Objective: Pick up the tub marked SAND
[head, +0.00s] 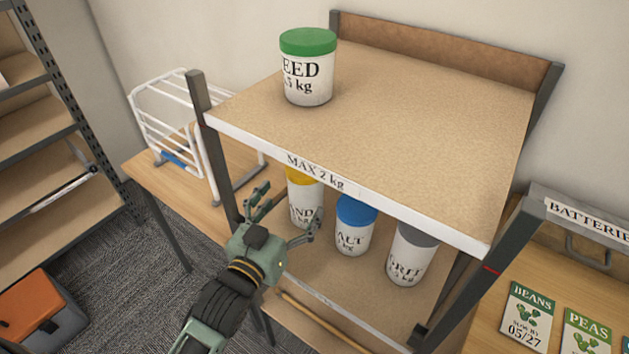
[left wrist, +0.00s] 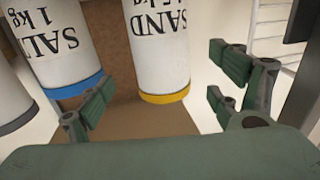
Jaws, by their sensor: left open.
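The tub marked SAND is white with a yellow lid. It stands on the lower shelf in the head view (head: 307,190), its top partly hidden by the upper shelf's edge and its front partly by my gripper. In the left wrist view the SAND tub (left wrist: 157,45) appears upside down, roughly between the fingers. My left gripper (head: 288,208) is open and empty in front of this tub; its fingers also show in the left wrist view (left wrist: 165,88). I cannot tell whether they touch it. My right gripper is not in view.
A blue-lidded tub (head: 353,228), reading "ALT" in the head view and "SAL" in the wrist view, stands right of SAND. A grey-lidded GRIT tub (head: 408,258) is farther right. The upper shelf (head: 430,120) overhangs them and holds a green-lidded tub (head: 307,75). A post (head: 212,150) stands left.

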